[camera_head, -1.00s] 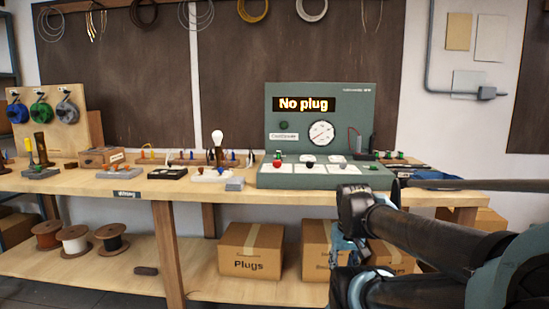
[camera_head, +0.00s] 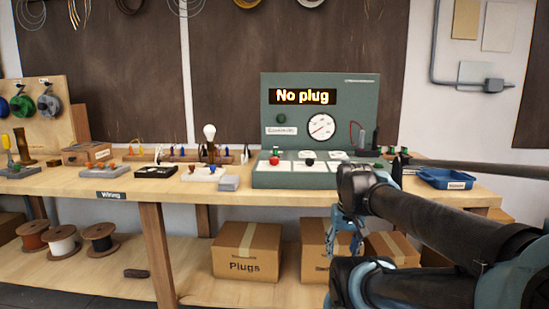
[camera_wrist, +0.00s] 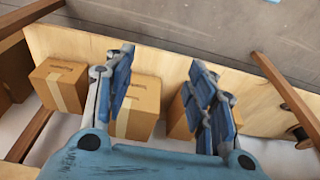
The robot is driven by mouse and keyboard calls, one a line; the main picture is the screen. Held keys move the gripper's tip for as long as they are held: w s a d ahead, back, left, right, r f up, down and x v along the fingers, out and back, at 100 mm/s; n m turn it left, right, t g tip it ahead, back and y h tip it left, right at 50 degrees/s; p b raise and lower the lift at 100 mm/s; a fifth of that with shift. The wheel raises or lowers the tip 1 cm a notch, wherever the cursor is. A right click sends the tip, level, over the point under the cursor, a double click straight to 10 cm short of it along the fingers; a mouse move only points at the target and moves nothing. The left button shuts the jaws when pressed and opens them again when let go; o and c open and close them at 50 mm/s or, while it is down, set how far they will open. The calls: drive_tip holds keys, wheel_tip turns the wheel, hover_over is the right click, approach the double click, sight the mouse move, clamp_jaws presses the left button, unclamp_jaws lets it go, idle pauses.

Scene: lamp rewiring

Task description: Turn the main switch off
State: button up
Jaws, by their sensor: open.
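The green test station (camera_head: 320,180) stands on the workbench, its upright panel showing "No plug" above a round dial (camera_head: 321,127). A red knob (camera_head: 274,160) and a black knob (camera_head: 310,162) sit on its sloped base. I cannot tell which control is the main switch; labels there are too small to read. My gripper (camera_head: 346,242) hangs below the bench top, in front of the lower shelf and apart from the station. In the wrist view my gripper (camera_wrist: 162,78) is open and empty, pointing toward boxes on the shelf.
The workbench (camera_head: 120,187) holds small wiring parts, a white bulb (camera_head: 209,132) and a blue tray (camera_head: 446,178) at right. Cardboard boxes (camera_head: 247,252) and wire spools (camera_head: 63,243) fill the lower shelf. The bench's front edge lies above my gripper.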

drive_tip(key=w+a+r+m, duration=0.2)
drive_tip(key=w+a+r, duration=0.1)
drive_tip(key=w+r, duration=0.8)
wheel_tip(320, 180, up, 27)
drive_tip(key=m+g, duration=0.2)
drive_tip(key=m, duration=0.3)
hover_over(274, 158)
drive_tip(key=f, duration=1.7)
drive_tip(key=shift+w+d+f, duration=0.1)
drive_tip(key=shift+w+f, duration=0.15)
drive_tip(key=shift+f, duration=0.1)
drive_tip(key=c, duration=1.1)
